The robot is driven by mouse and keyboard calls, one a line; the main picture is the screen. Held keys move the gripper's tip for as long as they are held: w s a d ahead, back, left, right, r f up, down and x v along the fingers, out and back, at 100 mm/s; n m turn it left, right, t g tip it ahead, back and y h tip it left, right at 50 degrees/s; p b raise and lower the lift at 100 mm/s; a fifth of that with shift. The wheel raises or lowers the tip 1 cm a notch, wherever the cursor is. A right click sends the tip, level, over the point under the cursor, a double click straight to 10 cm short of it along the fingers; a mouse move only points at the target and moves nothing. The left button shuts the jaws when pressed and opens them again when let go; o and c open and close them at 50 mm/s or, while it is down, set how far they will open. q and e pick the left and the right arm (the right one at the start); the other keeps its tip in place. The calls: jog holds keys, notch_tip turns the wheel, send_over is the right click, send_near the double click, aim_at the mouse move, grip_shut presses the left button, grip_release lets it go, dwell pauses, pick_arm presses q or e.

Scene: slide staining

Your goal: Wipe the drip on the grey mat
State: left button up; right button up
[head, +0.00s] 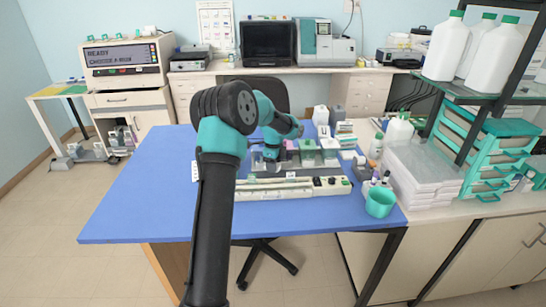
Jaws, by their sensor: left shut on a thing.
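My left gripper (271,155) points down among the staining items at the middle of the blue table, behind the white instrument. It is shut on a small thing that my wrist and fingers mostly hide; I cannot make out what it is. A dark grey surface that looks like the grey mat (256,164) shows in part around the fingertips. I cannot tell whether the held thing touches it. The drip cannot be made out at this size. My right gripper is not in view.
Green-topped staining jars (308,150) stand just right of the gripper. The long white instrument (290,188) lies in front. The blue table's left part (145,190) is clear.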

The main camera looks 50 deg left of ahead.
pick_arm(q)
jog(key=shift+r, duration=1.95)
